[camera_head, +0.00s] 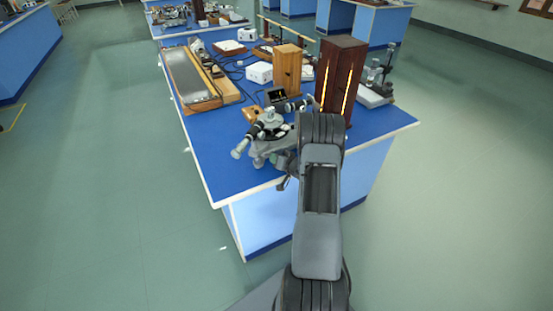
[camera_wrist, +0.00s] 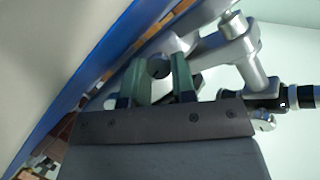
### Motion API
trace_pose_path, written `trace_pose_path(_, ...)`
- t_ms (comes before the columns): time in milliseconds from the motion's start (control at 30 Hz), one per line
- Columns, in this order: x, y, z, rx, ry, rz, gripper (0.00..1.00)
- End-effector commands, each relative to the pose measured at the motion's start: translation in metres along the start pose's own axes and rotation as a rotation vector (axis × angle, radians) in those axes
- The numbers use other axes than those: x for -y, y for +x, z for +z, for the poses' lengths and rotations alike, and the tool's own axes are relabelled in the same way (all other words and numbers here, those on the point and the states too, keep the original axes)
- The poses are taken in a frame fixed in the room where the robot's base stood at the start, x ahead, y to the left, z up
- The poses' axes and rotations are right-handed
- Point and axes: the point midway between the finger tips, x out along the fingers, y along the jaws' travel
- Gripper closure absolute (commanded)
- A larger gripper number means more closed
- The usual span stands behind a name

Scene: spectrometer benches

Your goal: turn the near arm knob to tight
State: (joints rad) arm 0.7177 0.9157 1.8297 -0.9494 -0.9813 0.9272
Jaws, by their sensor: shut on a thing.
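The spectrometer (camera_head: 268,132), grey with black tubes, stands at the near edge of the blue bench top. Its grey metal arms (camera_wrist: 235,50) also show in the wrist view. In the wrist view my gripper (camera_wrist: 160,70) has its two dark green fingers on either side of a small dark round knob (camera_wrist: 159,67), and it is shut on that knob. I take it to be the near arm knob; its turn or tightness cannot be read. In the head view my arm hides most of the gripper and the knob.
The blue bench (camera_head: 215,165) also carries a tall dark wooden box with glowing slits (camera_head: 340,80), a lighter wooden box (camera_head: 287,68), a small dark display (camera_head: 276,96) and a long wooden-framed tray (camera_head: 190,75). Open floor lies left and right of the bench.

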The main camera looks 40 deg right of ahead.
Motion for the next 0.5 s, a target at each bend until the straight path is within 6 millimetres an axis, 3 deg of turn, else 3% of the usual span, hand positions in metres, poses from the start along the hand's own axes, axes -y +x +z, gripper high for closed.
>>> trace_pose_path(500,-0.0015,-0.0001,-0.0001,-0.001,0.108,-0.043,0.99)
